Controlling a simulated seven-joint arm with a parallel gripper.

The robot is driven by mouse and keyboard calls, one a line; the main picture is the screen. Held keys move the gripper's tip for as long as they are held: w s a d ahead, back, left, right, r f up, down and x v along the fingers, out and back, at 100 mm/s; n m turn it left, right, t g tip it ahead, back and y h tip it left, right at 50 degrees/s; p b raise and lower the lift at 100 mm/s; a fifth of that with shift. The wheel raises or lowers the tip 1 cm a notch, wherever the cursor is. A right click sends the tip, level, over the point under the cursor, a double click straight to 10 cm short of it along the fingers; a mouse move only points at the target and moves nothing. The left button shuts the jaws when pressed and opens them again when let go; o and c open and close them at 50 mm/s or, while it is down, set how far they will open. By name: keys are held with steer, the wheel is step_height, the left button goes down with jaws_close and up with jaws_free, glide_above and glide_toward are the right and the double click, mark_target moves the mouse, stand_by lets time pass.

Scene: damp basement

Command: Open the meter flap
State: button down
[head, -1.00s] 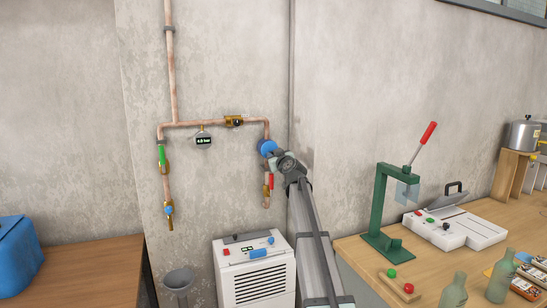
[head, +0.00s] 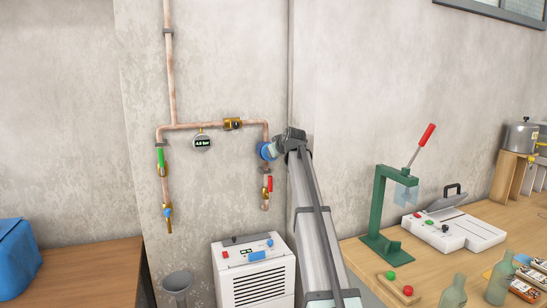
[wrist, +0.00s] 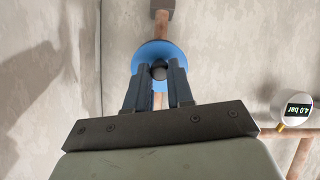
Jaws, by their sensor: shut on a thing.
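The meter flap is, as far as I can tell, the round blue part (head: 263,151) on the right branch of the copper pipe on the wall. In the wrist view it is a blue disc (wrist: 160,50) with a dark rounded piece (wrist: 159,70) before its middle. My gripper (wrist: 160,74) is shut on that dark piece, one finger on each side. In the head view my gripper (head: 273,150) reaches the blue part from the right. The fingers hide part of the disc, and I cannot tell how far the flap is raised.
A red-handled valve (head: 268,185) hangs just below the blue part. A round gauge (head: 202,142) is to its left. A white dehumidifier-like unit (head: 255,275) stands below. A workbench (head: 350,250) with a green press (head: 385,210) is at right.

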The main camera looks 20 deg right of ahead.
step_height(320, 180, up, 6)
steer(key=g, duration=1)
steer(key=shift+w+r, duration=0.15)
steer(key=shift+w, duration=0.15)
steer(key=shift+g, duration=0.3)
steer(key=c, duration=1)
jaws_free()
steer(key=r, duration=0.5)
steer(key=s+r, duration=0.1)
steer(key=r, duration=0.1)
steer(key=shift+s+r, duration=0.1)
steer(key=shift+r, duration=0.1)
